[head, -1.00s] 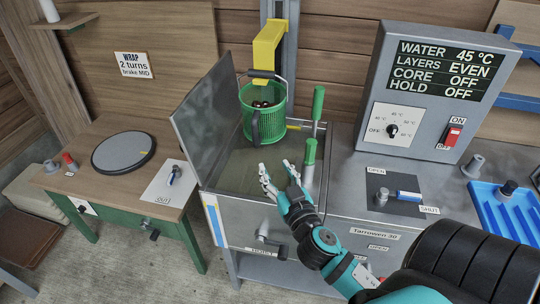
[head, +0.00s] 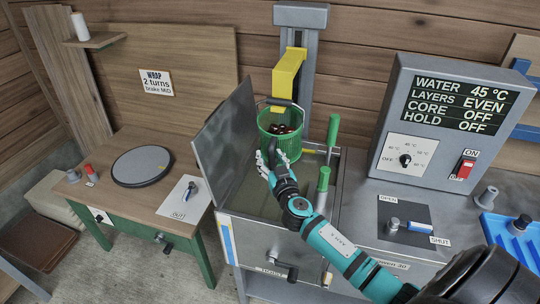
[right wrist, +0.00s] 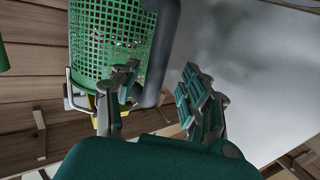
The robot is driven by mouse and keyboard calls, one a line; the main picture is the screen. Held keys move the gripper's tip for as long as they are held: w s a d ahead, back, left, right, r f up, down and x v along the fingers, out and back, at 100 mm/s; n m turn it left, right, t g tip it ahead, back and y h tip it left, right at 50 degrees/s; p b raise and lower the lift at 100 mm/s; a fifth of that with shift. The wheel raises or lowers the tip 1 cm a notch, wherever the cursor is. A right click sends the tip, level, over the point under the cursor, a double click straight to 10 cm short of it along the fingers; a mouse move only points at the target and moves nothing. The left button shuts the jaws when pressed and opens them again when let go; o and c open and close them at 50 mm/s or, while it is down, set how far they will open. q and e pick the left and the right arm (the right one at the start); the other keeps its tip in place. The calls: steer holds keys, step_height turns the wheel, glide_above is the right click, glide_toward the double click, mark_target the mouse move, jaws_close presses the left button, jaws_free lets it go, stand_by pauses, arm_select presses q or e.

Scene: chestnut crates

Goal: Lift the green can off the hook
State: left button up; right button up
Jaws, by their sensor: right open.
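The green can (head: 292,146) is a perforated basket with brown chestnuts (head: 282,128) inside. It hangs by its wire bail under the yellow hook arm (head: 288,74), above the open tank (head: 240,205). My right gripper (head: 272,160) is open at the front of the can. In the right wrist view the can (right wrist: 105,40) is at the upper left. Its dark upright handle (right wrist: 165,45) reaches down between the spread fingers of my right gripper (right wrist: 160,90); I cannot tell whether they touch it. My left gripper is not in view.
A raised metal lid (head: 222,140) stands left of the tank. Green-handled levers (head: 332,130) stand at its right. The control panel (head: 440,120) is further right. A wooden table (head: 140,190) with a dark round plate (head: 142,166) is at the left.

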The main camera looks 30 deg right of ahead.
steer(key=shift+w, duration=0.3)
jaws_close()
stand_by(0.3)
steer(key=c, duration=0.7)
jaws_free()
steer(key=shift+r, duration=0.25)
steer(key=shift+f, duration=0.1)
jaws_close()
steer(key=shift+d+r+p, duration=0.1)
steer(key=shift+r+p, duration=0.25)
